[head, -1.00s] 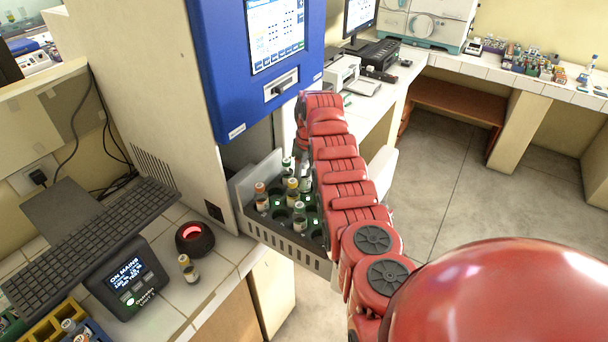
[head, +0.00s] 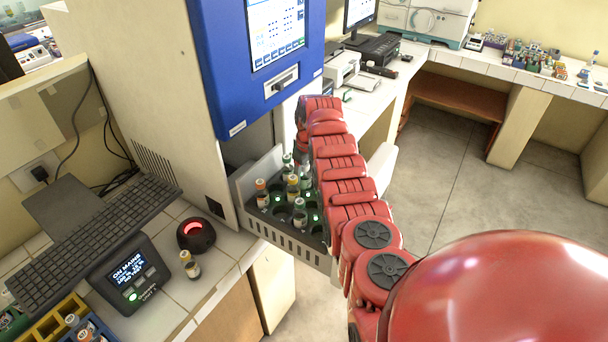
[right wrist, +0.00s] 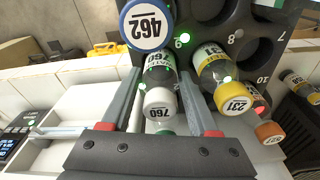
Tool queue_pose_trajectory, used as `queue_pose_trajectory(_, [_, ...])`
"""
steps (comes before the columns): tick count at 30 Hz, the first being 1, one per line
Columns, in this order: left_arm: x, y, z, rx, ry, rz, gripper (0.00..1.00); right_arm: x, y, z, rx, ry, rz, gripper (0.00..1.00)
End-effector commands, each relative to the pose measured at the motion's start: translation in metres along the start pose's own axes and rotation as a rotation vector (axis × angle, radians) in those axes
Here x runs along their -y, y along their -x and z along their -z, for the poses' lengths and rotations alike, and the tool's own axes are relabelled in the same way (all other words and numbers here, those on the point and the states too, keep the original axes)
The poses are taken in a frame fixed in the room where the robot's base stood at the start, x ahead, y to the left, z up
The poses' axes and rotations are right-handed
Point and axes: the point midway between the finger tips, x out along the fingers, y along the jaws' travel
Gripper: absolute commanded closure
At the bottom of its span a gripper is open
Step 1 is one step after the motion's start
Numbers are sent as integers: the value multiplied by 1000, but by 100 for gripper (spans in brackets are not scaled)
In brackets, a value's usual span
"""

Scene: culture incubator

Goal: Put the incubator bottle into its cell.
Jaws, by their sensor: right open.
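A bottle with a white cap marked 760 (right wrist: 160,103) stands between the fingers of my right gripper (right wrist: 159,78) in the right wrist view. The fingers are open, one on each side of it. It sits at the rack of round numbered cells (right wrist: 262,62); its lower end is hidden, so I cannot tell whether it is seated in a cell. In the head view the rack is in the pulled-out drawer (head: 290,240), with several bottles in it. My red right arm reaches over the drawer and hides part of it. My left gripper is not in view.
A single bottle (head: 190,264) stands on the counter beside a round black device (head: 196,235). The incubator (head: 150,80) rises behind the drawer.

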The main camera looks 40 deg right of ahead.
Motion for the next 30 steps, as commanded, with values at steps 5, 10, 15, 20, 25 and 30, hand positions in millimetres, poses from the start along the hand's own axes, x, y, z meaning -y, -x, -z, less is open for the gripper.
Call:
queue_pose_trajectory(5, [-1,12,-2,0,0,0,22,-1,20,1,-4,0,-3,39])
queue_pose_trajectory(10, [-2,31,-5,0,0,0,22,-2,59,1,-8,-1,-6,39])
queue_pose_trajectory(15, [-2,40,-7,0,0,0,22,0,98,1,-4,0,-3,39])
queue_pose_trajectory(20, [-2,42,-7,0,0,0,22,-1,116,1,-3,0,-4,39])
queue_pose_trajectory(25, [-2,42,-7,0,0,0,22,0,120,0,1,-1,0,39])
queue_pose_trajectory(30, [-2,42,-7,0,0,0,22,0,120,0,1,0,0,39])
